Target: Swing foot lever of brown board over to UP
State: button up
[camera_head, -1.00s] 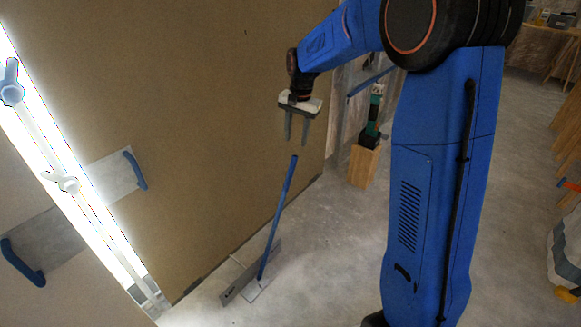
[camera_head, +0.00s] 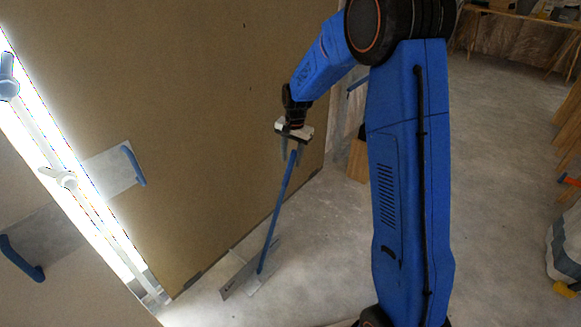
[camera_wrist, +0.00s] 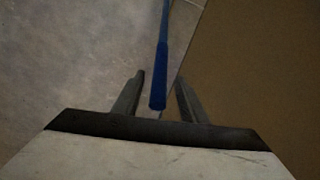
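The brown board (camera_head: 215,110) stands upright and fills the middle of the head view; it also shows at the right of the wrist view (camera_wrist: 260,70). The foot lever (camera_head: 276,215) is a long blue bar that rises at a slant from a flat metal foot plate (camera_head: 240,280) at the board's lower edge. My gripper (camera_head: 290,154) is at the lever's upper end. In the wrist view my gripper (camera_wrist: 160,88) is open, and the lever's blue end (camera_wrist: 158,90) lies between the two fingers with gaps on both sides. No UP mark can be read.
A bright light strip with white clamps (camera_head: 65,180) runs down the left. Plates with blue handles (camera_head: 133,165) sit there. A wooden block (camera_head: 358,160) stands behind my arm. A white sack (camera_head: 568,240) is at the far right. Concrete floor (camera_head: 320,250) is clear around the lever.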

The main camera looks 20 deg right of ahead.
aim_at(290, 166)
jog(key=shift+w+a+f, duration=0.15)
jog(key=shift+f, duration=2.25)
jog(key=shift+c, duration=0.6)
grip_shut()
